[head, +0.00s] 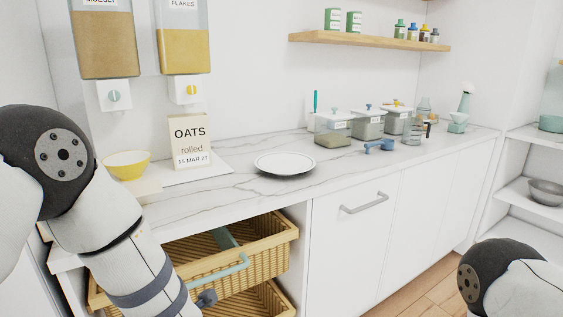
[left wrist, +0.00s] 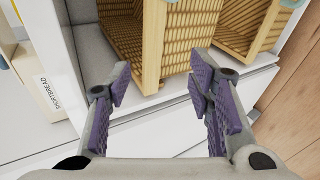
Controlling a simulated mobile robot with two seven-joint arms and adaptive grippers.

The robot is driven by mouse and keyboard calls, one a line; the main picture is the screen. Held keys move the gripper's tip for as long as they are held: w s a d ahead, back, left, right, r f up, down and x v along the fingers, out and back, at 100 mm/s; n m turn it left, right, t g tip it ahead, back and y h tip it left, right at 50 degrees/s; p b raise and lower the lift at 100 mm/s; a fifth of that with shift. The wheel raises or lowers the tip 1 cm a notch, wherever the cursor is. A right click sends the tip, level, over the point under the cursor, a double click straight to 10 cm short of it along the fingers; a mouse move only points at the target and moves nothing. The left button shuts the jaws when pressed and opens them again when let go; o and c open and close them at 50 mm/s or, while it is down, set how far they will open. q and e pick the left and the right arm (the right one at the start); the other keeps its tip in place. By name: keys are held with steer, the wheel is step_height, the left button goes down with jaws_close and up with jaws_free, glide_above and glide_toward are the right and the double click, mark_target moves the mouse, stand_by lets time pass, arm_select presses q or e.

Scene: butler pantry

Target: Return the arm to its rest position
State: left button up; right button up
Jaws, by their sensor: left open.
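My left arm (head: 115,225) comes in from the left in the head view and reaches down past the counter front, in front of the wicker baskets. Its gripper is not clearly seen there. In the left wrist view my left gripper (left wrist: 159,84) is open, with its purple-padded fingers wide apart and nothing between them. Wicker baskets (left wrist: 172,55) lie just beyond the fingertips. My right arm (head: 510,280) shows only as a dark joint and white link at the lower right of the head view. Its gripper is out of view.
The upper wicker basket (head: 285,235) juts out under the counter (head: 340,165) beside my left arm. On the counter are a yellow bowl (head: 127,165), an oats packet (head: 190,142), a white plate (head: 285,163) and lidded containers (head: 333,137). A shortbread box (left wrist: 40,82) shows in the wrist view.

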arm_select(q)
steer(key=s+d+f+m+g+h, duration=0.2)
steer(key=s+f+m+g+h, duration=0.35)
steer(key=s+f+m, duration=1.3)
steer(key=s+m+g+h, duration=0.2)
steer(key=s+m+g, duration=0.4)
steer(key=s, duration=1.6)
steer(key=shift+d+r+m, duration=0.3)
steer(key=shift+d+m, duration=0.05)
steer(key=shift+m, duration=0.3)
